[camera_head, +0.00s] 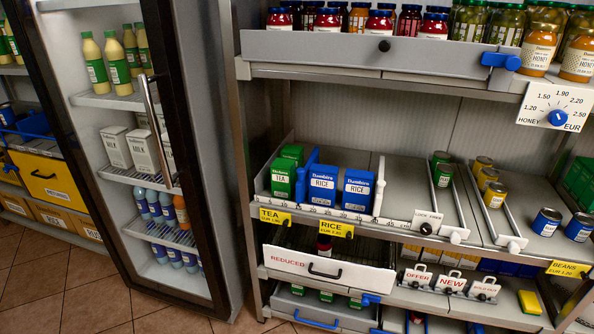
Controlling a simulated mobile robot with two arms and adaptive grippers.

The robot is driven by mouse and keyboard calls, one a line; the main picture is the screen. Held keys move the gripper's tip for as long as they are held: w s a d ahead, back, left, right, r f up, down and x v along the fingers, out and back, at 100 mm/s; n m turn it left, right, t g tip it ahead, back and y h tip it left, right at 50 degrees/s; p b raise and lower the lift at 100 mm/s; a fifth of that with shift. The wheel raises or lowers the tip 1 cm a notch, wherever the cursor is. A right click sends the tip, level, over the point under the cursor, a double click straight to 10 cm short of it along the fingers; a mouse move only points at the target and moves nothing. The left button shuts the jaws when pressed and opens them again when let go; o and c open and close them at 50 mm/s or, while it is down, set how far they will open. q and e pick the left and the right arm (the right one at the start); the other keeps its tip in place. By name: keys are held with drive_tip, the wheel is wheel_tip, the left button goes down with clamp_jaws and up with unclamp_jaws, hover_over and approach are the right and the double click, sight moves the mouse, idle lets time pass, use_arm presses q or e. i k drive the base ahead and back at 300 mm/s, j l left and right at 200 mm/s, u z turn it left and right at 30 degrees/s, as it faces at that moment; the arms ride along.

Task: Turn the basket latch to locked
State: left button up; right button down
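A small white plate (428,217) on the front edge of the middle shelf seems to read "LOCK FREE". A dark round knob (426,229) sits at its lower edge; which way it points is too small to tell. Below it to the left is a white-fronted bin (300,262) marked "REDUCED", with a black handle (324,272) and a jar inside. I cannot tell whether the plate and knob are the basket latch. A blue lever-like part (500,61) is on the upper shelf's front rail. Neither of my grippers is in view.
A tall fridge with a glass door (178,130) and vertical handle stands left of the shelves. Tea and rice packs (323,185) and several cans (494,194) stand on the middle shelf. A honey price dial (558,117) is at upper right. Floor (60,285) is clear at lower left.

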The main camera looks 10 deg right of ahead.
sight(366, 299)
drive_tip(key=z, duration=1.1)
